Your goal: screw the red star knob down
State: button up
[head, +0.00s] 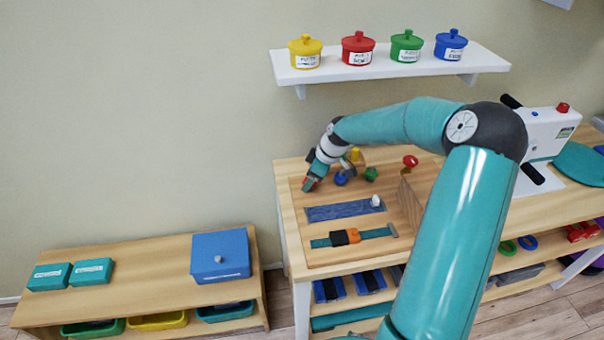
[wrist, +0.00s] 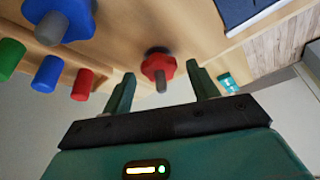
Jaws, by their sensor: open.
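The red star knob (wrist: 158,66) shows in the wrist view with a grey stem at its middle, close to the wooden board. My gripper (wrist: 161,75) is open, with one finger on each side of the knob and a visible gap to both. In the head view my gripper (head: 311,181) is low over the left end of the wooden board, with red showing at its tip. I cannot tell there whether that red is the star knob. How far the knob is screwed down cannot be told.
The board (head: 300,245) also bears a blue knob (head: 340,179), a green knob (head: 371,174), a red knob on a stem (head: 410,161), a blue strip (head: 345,212) and a strap (head: 352,236). A shelf (head: 390,67) with lidded pots hangs above. A white machine (head: 545,130) stands right.

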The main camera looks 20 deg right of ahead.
jog(key=shift+n+g+y, duration=0.3)
jog(key=shift+n, duration=0.7)
jog(key=v, duration=1.4)
jog(key=s+a+r+m+h, duration=0.2)
jog(key=s+a+r+m, duration=0.1)
jog(key=s+a, duration=0.4)
jog(key=s+a+r+m+h, duration=0.3)
jog(key=s+a+r, duration=0.2)
jog(key=s+a, duration=0.3)
jog(key=shift+s+a+r+m+h, duration=0.2)
jog(key=shift+s+m+h, duration=0.1)
